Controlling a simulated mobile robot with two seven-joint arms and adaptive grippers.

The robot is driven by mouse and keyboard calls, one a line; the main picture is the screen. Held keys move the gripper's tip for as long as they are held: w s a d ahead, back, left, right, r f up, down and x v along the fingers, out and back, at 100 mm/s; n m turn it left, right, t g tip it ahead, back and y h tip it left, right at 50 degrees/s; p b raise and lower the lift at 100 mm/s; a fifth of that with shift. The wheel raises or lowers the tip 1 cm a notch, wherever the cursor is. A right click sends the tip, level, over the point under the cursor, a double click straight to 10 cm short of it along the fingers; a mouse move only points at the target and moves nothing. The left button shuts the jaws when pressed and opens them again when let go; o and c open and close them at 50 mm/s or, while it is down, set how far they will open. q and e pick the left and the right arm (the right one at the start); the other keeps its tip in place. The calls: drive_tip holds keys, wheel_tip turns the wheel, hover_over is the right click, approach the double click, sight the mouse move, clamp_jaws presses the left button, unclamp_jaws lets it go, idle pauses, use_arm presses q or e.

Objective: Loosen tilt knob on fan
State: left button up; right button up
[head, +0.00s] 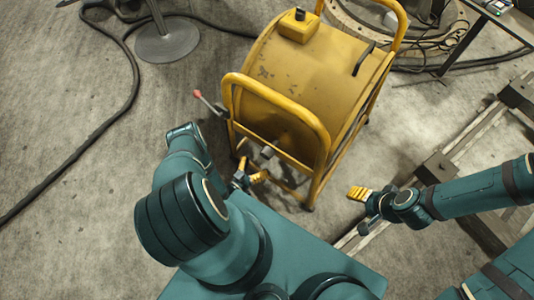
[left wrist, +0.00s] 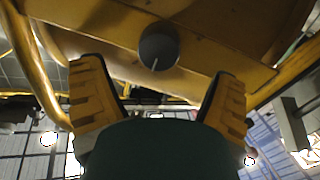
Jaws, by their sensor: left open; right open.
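The yellow drum-shaped fan (head: 315,65) stands in a yellow tube frame at upper centre in the head view. The tilt knob (head: 267,152) is a dark grey round knob low on its near side. My left gripper (head: 251,171) is open just below the knob. In the left wrist view its fingers (left wrist: 158,72) are spread to either side of the knob, apart from it. My right gripper (head: 361,193) is open and empty, right of the frame.
A lever with a red tip (head: 197,94) sticks out left of the fan. A black cable (head: 133,85) runs along the floor at left, near a round metal stand base (head: 167,40). Metal rails (head: 470,135) lie at right. The left floor is mostly clear.

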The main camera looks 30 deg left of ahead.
sight(264, 157)
use_arm(q)
drive_tip(key=w, duration=0.7)
drive_tip(key=shift+d+b, duration=0.4)
drive_tip(key=c, duration=1.2)
